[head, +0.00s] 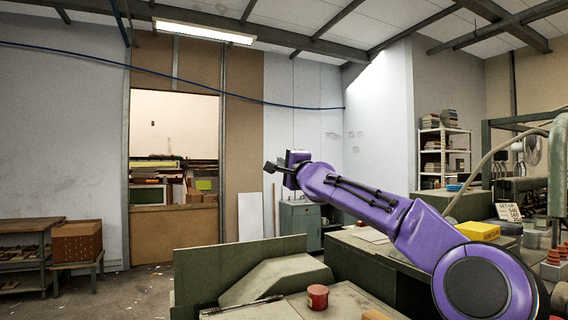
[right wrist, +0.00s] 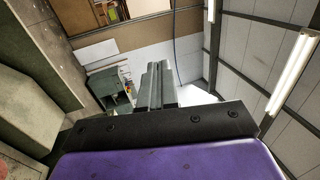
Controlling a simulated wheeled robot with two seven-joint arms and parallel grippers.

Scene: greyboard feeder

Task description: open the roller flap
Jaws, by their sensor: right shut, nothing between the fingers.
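My right arm reaches in from the right in the head view, and its gripper (head: 272,168) points left, raised above the green machine. In the right wrist view the two grey fingers (right wrist: 157,85) lie together with nothing between them. A sloped grey-green cover (head: 278,277) sits on the machine behind a flat bed, below the gripper and well apart from it. I cannot tell for sure whether this cover is the roller flap. A green upright panel (head: 215,262) stands behind it. My left gripper is not in view.
A red tin (head: 318,296) stands on the machine bed (head: 280,309). A yellow box (head: 477,230) and orange cones (head: 553,257) are on the bench at right. A green cabinet (head: 300,226) stands by the back wall. The air around the gripper is clear.

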